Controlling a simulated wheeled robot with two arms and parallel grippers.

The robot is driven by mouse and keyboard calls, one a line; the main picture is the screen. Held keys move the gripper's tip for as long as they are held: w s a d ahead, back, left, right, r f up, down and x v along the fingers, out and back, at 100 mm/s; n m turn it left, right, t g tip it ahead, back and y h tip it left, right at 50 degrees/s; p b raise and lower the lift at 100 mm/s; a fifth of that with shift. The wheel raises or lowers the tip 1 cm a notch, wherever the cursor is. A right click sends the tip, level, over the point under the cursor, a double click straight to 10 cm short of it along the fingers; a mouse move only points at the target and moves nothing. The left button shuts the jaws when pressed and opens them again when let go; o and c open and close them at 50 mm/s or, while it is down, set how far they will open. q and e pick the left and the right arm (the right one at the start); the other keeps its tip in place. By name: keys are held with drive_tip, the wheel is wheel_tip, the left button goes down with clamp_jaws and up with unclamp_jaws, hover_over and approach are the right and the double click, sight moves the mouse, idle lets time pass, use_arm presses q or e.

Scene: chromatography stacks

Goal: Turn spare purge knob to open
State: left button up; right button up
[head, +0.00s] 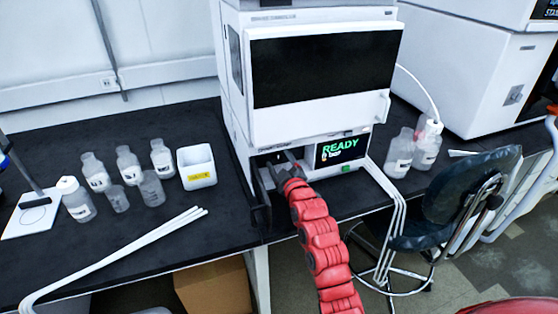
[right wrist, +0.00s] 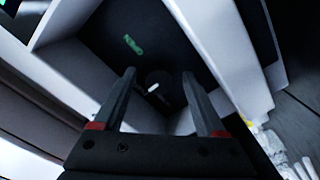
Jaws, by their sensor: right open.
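The purge knob (right wrist: 158,86) is a dark round knob with a short white mark, inside a dark recess in the right wrist view. The mark slants up to the right. Green lettering that seems to read OPEN (right wrist: 133,44) is on the panel above and left of the knob. My right gripper (right wrist: 158,77) is open, with one finger on either side of the knob; I cannot tell whether they touch it. In the head view my right gripper (head: 281,161) reaches into the recess low on the white instrument stack (head: 234,110), and the knob is hidden there. My left gripper is not in view.
A READY display (head: 340,150) is right of the recess. Several bottles (head: 97,172) and a white labelled bin (head: 196,166) stand on the black bench to the left. White tubes (head: 160,232) lie at its front. A chair (head: 452,195) stands at right.

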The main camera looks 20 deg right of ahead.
clamp_jaws()
idle(0.4)
drive_tip(key=shift+m, duration=0.3)
drive_tip(key=m+b, duration=0.1)
drive_tip(key=m, duration=0.7)
drive_tip(key=shift+d+r, duration=0.1)
drive_tip(key=m, duration=0.4)
drive_tip(key=shift+m, duration=0.3)
drive_tip(key=m+p, duration=0.1)
drive_tip(key=m, duration=0.3)
drive_tip(key=shift+m, duration=0.3)
